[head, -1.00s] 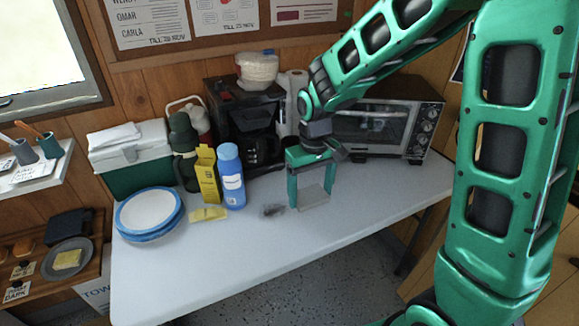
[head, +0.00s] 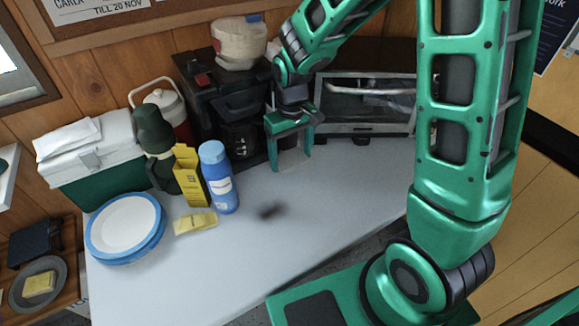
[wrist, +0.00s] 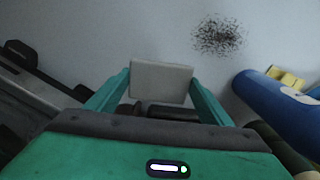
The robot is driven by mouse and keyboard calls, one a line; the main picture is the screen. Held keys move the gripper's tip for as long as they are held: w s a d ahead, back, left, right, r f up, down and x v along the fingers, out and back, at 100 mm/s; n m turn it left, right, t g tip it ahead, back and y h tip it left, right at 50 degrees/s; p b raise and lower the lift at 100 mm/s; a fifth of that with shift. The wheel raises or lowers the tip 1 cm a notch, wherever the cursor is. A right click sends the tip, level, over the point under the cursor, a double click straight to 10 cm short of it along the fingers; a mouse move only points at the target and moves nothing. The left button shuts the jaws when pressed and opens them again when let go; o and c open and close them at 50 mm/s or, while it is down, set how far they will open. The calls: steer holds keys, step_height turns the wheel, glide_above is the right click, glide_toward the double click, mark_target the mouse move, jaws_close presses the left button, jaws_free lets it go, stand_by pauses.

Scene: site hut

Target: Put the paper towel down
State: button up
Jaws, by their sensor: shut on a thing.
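The paper towel, a pale folded square (wrist: 161,82), is between the fingers of my gripper in the wrist view. In the head view my gripper (head: 290,162) is shut on it, in front of the black coffee maker (head: 232,110) and near the toaster oven's left end. The towel (head: 291,158) is faint against the white table there. I cannot tell whether it touches the tabletop. A dark speckled smudge (head: 271,211) lies on the table in front of my gripper; it also shows in the wrist view (wrist: 218,37).
The blue bottle (head: 218,178), yellow box (head: 190,175) and a yellow item (head: 195,223) stand or lie left of the smudge. Blue-rimmed plates (head: 125,228) and a cooler (head: 90,155) are further left. The toaster oven (head: 365,105) is behind right. The front table (head: 215,275) is clear.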

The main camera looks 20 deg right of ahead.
mark_target(292, 178)
steer(key=shift+f, duration=3.1)
steer(key=shift+f, duration=0.15)
steer(key=o, duration=1.1)
steer(key=shift+s, duration=0.1)
steer(key=shift+d+f, duration=0.1)
steer(key=shift+d, duration=0.05)
steer(key=shift+r, duration=0.45)
step_height(292, 178, up, 12)
steer(key=shift+f, duration=0.2)
